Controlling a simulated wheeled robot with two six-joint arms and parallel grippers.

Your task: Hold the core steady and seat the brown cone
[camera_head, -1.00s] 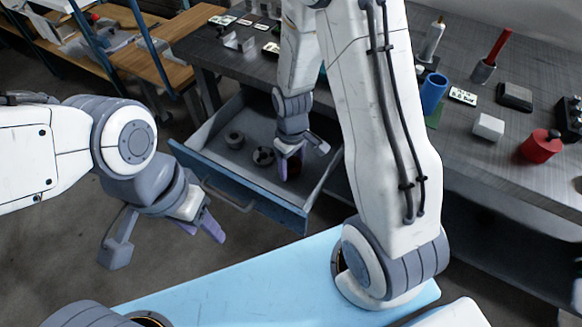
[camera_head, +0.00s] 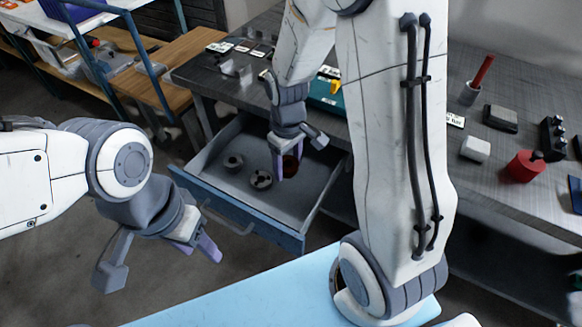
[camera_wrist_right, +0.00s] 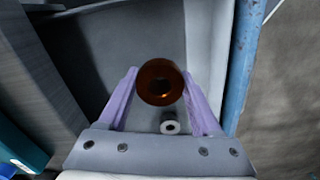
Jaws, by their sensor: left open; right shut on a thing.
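My right gripper (camera_head: 287,166) is shut on the brown cone (camera_head: 292,166) and holds it over the right part of the open drawer (camera_head: 210,203). A small pale ring (camera_wrist_right: 170,127) shows below the cone in the wrist view. My left gripper (camera_head: 197,250) is open and empty, in front of the drawer.
The drawer's blue front (camera_head: 235,210) lies between my left gripper and the rolls. The grey workbench (camera_head: 500,190) holds a red pot (camera_head: 525,168), a white block (camera_head: 475,149) and other items. A light blue surface (camera_head: 240,295) is at the bottom. A wooden bench (camera_head: 150,80) is at left.

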